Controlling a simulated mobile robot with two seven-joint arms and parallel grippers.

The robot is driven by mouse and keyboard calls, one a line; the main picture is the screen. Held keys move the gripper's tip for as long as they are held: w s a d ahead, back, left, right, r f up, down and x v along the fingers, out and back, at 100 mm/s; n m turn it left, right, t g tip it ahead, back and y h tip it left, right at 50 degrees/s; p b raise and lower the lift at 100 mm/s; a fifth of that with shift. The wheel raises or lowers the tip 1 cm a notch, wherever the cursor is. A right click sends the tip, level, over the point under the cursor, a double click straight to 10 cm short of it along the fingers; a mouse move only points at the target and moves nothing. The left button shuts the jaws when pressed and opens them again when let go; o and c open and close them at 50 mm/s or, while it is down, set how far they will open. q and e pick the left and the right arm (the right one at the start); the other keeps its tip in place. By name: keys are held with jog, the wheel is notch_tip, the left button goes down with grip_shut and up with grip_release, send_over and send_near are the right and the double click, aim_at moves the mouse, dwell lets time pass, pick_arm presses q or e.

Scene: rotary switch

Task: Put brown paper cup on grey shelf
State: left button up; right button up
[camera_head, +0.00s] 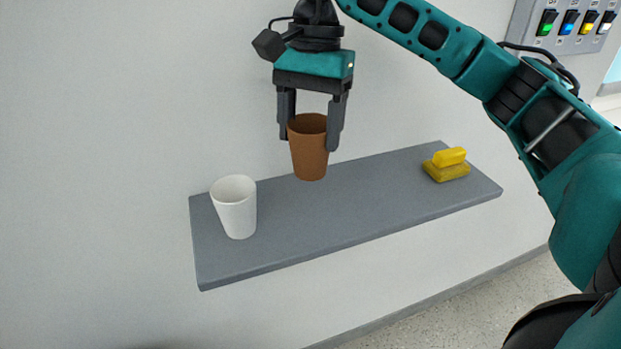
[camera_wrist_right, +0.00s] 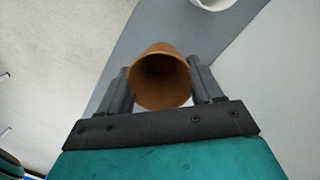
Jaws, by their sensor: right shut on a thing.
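The brown paper cup (camera_head: 309,150) is upright between the fingers of my right gripper (camera_head: 311,136), which is shut on it. In the head view the cup overlaps the back part of the grey shelf (camera_head: 330,222); I cannot tell whether its base touches the shelf. In the right wrist view the cup (camera_wrist_right: 160,80) sits between both fingers of the right gripper (camera_wrist_right: 160,88), its open mouth facing the camera, with the shelf (camera_wrist_right: 160,22) beyond it. My left gripper is not in view.
A white cup (camera_head: 236,208) stands at the shelf's left end, and a yellow object (camera_head: 447,166) lies near its right end. The shelf between them is clear. A panel with coloured switches (camera_head: 570,24) is on the wall at upper right.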

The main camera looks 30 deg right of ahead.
aim_at(310, 173)
notch_tip(310, 173, down, 3)
jog(key=shift+f, duration=0.1)
notch_tip(310, 173, down, 5)
jog(key=shift+r, duration=0.15)
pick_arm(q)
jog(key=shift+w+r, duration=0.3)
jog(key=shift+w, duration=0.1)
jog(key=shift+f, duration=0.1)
pick_arm(e)
jog(key=shift+f, duration=0.2)
jog(key=shift+f+b, duration=0.15)
jog(key=shift+b, duration=0.15)
jog(key=o, duration=1)
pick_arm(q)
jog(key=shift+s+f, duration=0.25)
